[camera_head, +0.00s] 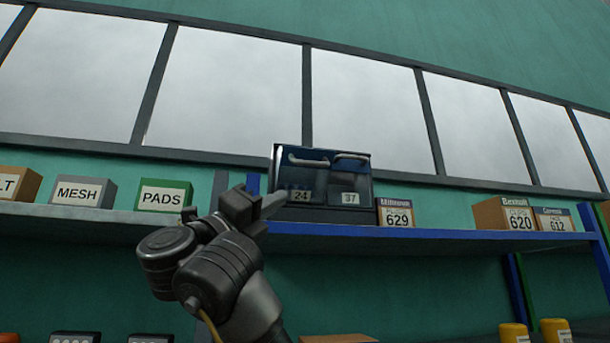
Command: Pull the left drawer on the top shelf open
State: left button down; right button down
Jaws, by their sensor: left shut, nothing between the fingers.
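A small dark drawer unit (322,216) with a glossy blue-black front stands on the top shelf. Its left drawer (298,175) has a pale bar handle (307,160) and a label reading 24. The right drawer (347,178) has a similar handle and a label reading 37. Both drawers look closed. My left gripper (272,205) is shut and empty, at the unit's lower left corner, below and left of the left handle. It overlaps the unit's edge in the picture; I cannot tell whether it touches. My right gripper is out of view.
The top shelf has a blue front edge (430,234). Boxes marked MESH (83,192) and PADS (163,196) stand left of the unit. A box marked 629 (396,213) stands close at its right, with boxes 620 and 612 farther right.

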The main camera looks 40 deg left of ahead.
pick_arm(q)
jog(key=p, duration=0.9)
send_near(316, 166)
jog(key=w+d, duration=0.3)
jog(key=a+r+p, duration=0.1)
jog(key=w+a+r+p, duration=0.1)
jog(key=r+p, duration=0.1)
jog(key=shift+w+a+r, duration=0.1)
jog(key=shift+w+a, duration=0.05)
jog(key=shift+a, duration=0.05)
jog(key=shift+w+a, duration=0.1)
jog(key=shift+w, duration=0.05)
